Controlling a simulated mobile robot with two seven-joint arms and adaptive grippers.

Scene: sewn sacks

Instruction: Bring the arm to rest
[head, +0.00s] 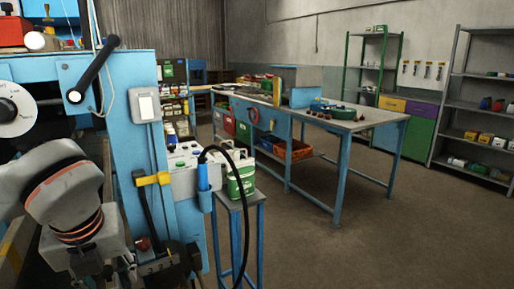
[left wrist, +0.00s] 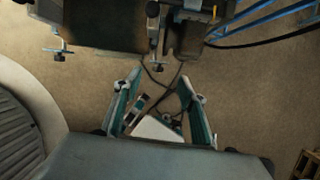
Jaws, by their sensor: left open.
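My left arm (head: 75,195), pale grey with orange rings, comes in at the left edge of the head view, in front of a blue machine (head: 135,100). In the left wrist view my left gripper (left wrist: 160,80) is open, its two teal-and-grey fingers spread apart. I see nothing held between the fingertips; bare brown floor (left wrist: 95,85) and dark cables show around them. In the head view the gripper cannot be made out clearly. My right gripper is in neither view. I see no sack that I can make out.
The machine has a black lever (head: 94,68) and a white dial (head: 14,108). A small blue stand (head: 240,200) holds a green-and-white canister (head: 240,172). A blue workbench (head: 345,125) stands farther back, with shelves (head: 470,105) at right. The floor (head: 390,235) at right is clear.

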